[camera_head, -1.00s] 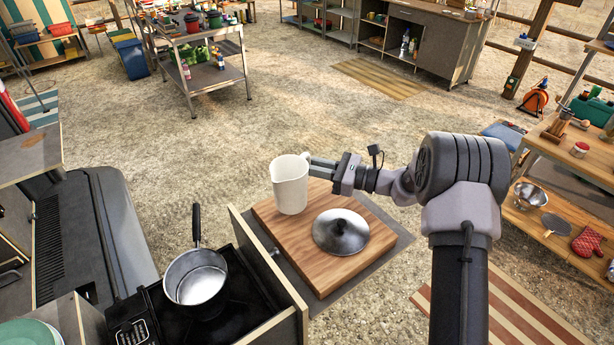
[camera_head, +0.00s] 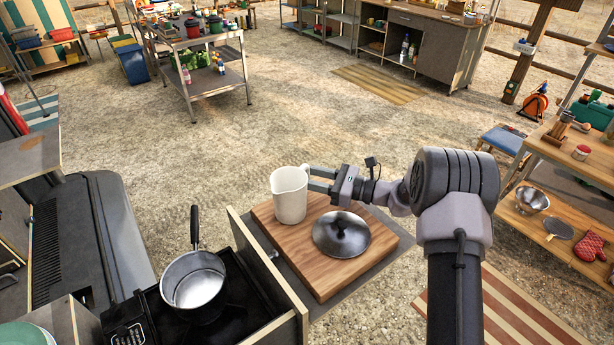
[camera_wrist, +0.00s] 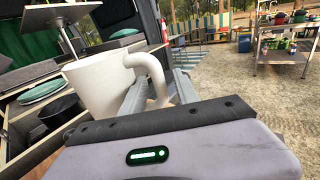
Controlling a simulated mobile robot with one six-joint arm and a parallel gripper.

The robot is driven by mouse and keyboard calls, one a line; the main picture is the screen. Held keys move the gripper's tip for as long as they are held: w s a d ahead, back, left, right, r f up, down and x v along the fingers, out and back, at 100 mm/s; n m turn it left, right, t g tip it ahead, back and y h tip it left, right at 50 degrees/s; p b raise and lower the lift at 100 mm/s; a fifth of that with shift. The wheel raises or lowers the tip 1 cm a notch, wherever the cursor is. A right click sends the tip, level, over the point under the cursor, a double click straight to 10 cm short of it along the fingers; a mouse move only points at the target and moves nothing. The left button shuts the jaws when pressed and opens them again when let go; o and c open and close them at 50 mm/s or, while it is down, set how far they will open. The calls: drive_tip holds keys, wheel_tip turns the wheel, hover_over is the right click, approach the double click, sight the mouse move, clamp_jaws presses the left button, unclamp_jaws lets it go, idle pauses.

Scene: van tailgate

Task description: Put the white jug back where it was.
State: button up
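The white jug (camera_head: 289,196) stands upright at the back left part of the wooden board (camera_head: 313,283), its handle turned right toward my gripper. Its base appears to rest on the board. My gripper (camera_head: 318,180) is level with the handle, its two fingers spread apart on either side of it. In the wrist view the jug (camera_wrist: 95,88) and its handle (camera_wrist: 156,72) are close up. The handle lies between the fingers (camera_wrist: 158,92), which look open around it.
A metal lid (camera_head: 341,234) lies on the board, just in front and right of the jug. A saucepan (camera_head: 194,281) sits in the open drawer with the stove at the left. The drawer's wooden edge (camera_head: 262,262) runs beside the board. Open gravel lies behind.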

drive_tip(key=shift+r, duration=0.25)
drive_tip(key=p+v, duration=0.2)
drive_tip(key=v, duration=0.9)
drive_tip(key=shift+s+d, duration=0.1)
drive_tip(key=shift+d, duration=0.05)
drive_tip(key=s+a+r+n+g+h, duration=0.35)
drive_tip(key=s+r+n, duration=0.2)
drive_tip(key=s, duration=0.35)
drive_tip(key=s+a+r+n+g+h, duration=0.2)
drive_tip(key=s+a+r+n+h, duration=0.3)
drive_tip(key=s, duration=0.4)
drive_tip(key=s+d+r+n+t+h, duration=0.1)
drive_tip(key=s+d+n+t+h, duration=0.2)
drive_tip(key=s, duration=0.5)
drive_tip(key=s+d+r+n+t+h, duration=0.2)
drive_tip(key=s+d+n+h, duration=0.15)
drive_tip(key=s, duration=0.35)
drive_tip(key=shift+n, duration=0.4)
drive_tip(key=shift+s+a+f+b, duration=0.1)
drive_tip(key=shift+a+f+b, duration=0.1)
drive_tip(key=shift+f+b, duration=1)
drive_tip(key=shift+a+f+b, duration=0.25)
drive_tip(key=shift+f+b, duration=0.95)
